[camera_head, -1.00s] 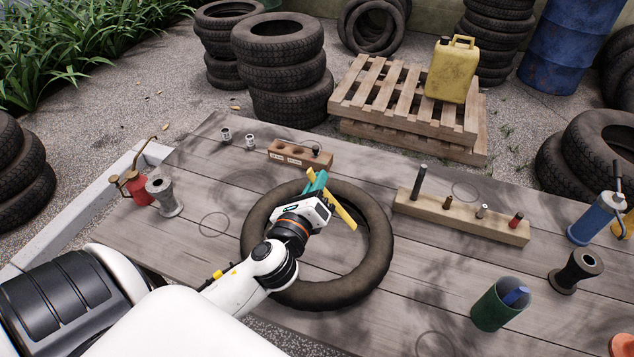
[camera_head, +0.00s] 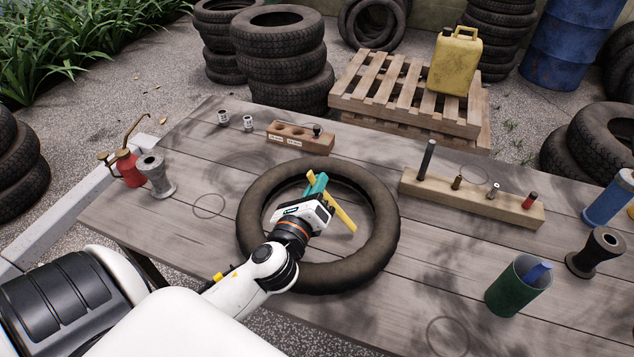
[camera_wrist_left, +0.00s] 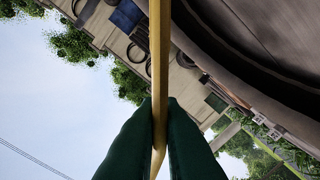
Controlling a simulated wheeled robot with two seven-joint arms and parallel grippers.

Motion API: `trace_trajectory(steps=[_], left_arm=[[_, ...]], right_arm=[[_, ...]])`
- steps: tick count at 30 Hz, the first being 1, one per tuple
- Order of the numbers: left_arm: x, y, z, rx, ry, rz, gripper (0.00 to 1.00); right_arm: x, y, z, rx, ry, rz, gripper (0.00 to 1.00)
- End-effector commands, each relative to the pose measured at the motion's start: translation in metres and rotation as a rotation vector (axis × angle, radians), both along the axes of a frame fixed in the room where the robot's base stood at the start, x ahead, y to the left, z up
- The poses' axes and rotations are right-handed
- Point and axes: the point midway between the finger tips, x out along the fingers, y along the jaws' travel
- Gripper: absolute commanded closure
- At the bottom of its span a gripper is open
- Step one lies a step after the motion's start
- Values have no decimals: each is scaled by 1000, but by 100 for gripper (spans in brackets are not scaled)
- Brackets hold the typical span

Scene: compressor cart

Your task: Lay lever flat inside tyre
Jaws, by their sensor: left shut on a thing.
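The tyre (camera_head: 377,241) is a dark ring lying flat on the wooden table, with table boards showing through its opening. The lever (camera_head: 345,217) is a thin yellow bar. My left gripper (camera_head: 317,186) is over the tyre's opening, its green fingers shut on the lever. In the left wrist view the lever (camera_wrist_left: 160,60) runs up between the two green fingertips (camera_wrist_left: 160,115), and the tyre's dark curved side fills the upper right. I cannot tell whether the lever touches the boards. My right gripper is not in view.
A wooden block with pegs (camera_head: 480,203) stands right of the tyre, and a smaller wooden block (camera_head: 300,138) behind it. A green cup (camera_head: 518,290) stands at front right. A red oil can (camera_head: 127,168) and grey spool (camera_head: 155,178) stand at left.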

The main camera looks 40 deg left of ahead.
Motion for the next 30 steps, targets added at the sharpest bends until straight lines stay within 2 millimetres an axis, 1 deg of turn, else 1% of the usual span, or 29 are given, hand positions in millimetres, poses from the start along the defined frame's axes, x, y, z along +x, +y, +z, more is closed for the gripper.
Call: trace_trajectory(steps=[1,3,13,14,18,30], left_arm=[[0,0,-6,-1,0,0,100],[0,0,-9,-2,-1,-1,100],[0,0,-10,-2,-1,-1,100],[0,0,-10,-2,-1,-1,89],[0,0,-10,-2,-1,-1,67],[2,1,-10,-1,0,-1,67]], right_arm=[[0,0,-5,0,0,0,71],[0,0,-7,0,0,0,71],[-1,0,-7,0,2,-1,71],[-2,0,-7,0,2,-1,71],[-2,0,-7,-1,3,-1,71],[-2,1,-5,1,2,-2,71]])
